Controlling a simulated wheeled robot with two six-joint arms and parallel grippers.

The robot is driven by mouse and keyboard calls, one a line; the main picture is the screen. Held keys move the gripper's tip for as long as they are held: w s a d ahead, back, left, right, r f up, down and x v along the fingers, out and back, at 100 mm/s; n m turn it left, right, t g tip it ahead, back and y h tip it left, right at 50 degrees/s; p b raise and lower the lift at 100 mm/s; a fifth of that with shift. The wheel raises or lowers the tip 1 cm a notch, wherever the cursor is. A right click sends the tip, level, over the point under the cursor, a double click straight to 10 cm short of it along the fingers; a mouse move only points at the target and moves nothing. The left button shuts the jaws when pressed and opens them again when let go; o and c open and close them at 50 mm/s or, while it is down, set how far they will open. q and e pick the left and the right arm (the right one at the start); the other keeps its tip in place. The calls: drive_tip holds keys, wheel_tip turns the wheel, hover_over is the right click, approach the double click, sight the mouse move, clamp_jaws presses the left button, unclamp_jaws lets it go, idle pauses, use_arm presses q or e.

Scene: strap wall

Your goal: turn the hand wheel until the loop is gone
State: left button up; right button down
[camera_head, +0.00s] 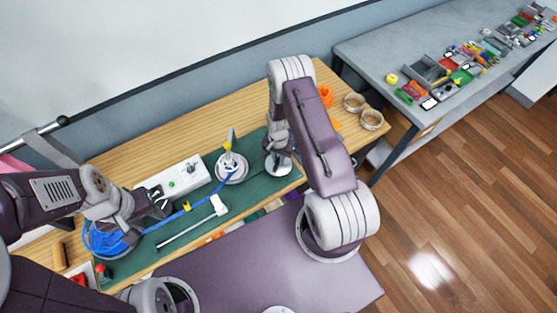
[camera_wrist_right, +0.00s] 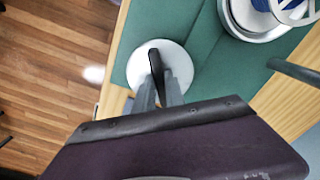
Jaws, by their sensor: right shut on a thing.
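The hand wheel is a pale round disc (camera_wrist_right: 165,66) with a black handle (camera_wrist_right: 155,62), seen in the right wrist view. Its disc also shows in the head view (camera_head: 280,168), partly covered by my right arm. My right gripper (camera_wrist_right: 159,88) is shut on the handle.
A white box with sockets (camera_head: 178,180) stands on the green mat (camera_head: 262,188). A pale T-shaped rod (camera_head: 190,223) lies in front of it. A grey table (camera_head: 400,50) holds many small items.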

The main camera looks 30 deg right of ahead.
drive_tip(key=m+b, duration=0.2)
drive_tip(key=m, duration=0.2)
drive_tip(key=shift+m, duration=0.4)
drive_tip(key=shift+m, duration=0.3)
drive_tip(key=c, duration=1.4)
unclamp_jaws()
drive_tip(key=shift+r+b, duration=0.45)
wheel_tip(320, 180, up, 8)
drive_tip(key=shift+r+b, duration=0.1)
drive_tip(key=shift+b, duration=0.95)
